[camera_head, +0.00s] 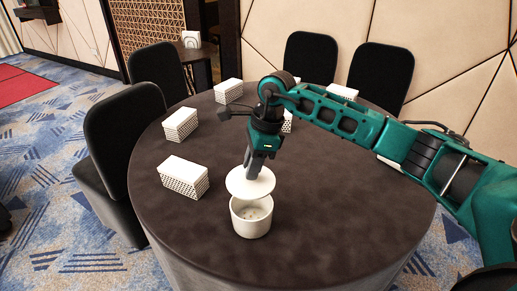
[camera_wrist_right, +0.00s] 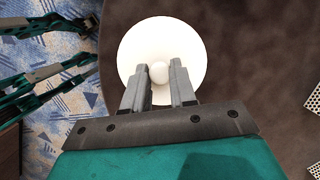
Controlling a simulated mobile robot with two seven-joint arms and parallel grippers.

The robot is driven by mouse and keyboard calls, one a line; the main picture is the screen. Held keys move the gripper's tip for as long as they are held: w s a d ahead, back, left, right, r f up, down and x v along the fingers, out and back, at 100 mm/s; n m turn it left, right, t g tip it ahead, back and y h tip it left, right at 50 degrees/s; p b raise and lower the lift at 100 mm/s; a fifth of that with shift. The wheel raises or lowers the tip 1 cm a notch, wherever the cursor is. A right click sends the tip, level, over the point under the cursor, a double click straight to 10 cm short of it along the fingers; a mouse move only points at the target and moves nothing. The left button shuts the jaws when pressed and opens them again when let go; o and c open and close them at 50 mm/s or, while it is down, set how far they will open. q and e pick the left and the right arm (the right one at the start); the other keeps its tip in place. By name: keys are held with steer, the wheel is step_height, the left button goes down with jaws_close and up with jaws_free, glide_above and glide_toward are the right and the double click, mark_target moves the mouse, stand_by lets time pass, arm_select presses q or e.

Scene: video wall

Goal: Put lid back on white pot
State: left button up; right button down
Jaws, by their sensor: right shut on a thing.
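The white pot (camera_head: 251,221) stands upright and open at the top on the round dark table, near its front. The white round lid (camera_head: 250,186) is held level above the pot, slightly up and apart from its rim as far as I can see. My right gripper (camera_head: 250,170) points down and is shut on the lid's knob. In the right wrist view the lid (camera_wrist_right: 140,52) fills the space past the fingertips, and its round knob (camera_wrist_right: 159,72) sits between the two fingers (camera_wrist_right: 160,75). The pot is hidden there beneath the lid. My left gripper does not show in the head view.
White patterned boxes stand on the table (camera_head: 330,215): one at left (camera_head: 184,176), one behind it (camera_head: 181,123), others at the back (camera_head: 229,91). Black chairs (camera_head: 122,135) surround the table. The tabletop right of the pot is clear.

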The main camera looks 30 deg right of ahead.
mark_target(253, 186)
steer(key=shift+s+f+b, duration=0.1)
steer(key=shift+f+b, duration=0.55)
steer(key=shift+f, duration=0.4)
steer(key=shift+f+b, duration=1.55)
steer(key=shift+f, duration=0.65)
steer(key=shift+f+b, duration=0.15)
steer(key=shift+b, duration=0.35)
steer(key=c, duration=0.8)
jaws_free()
steer(key=shift+o, duration=0.3)
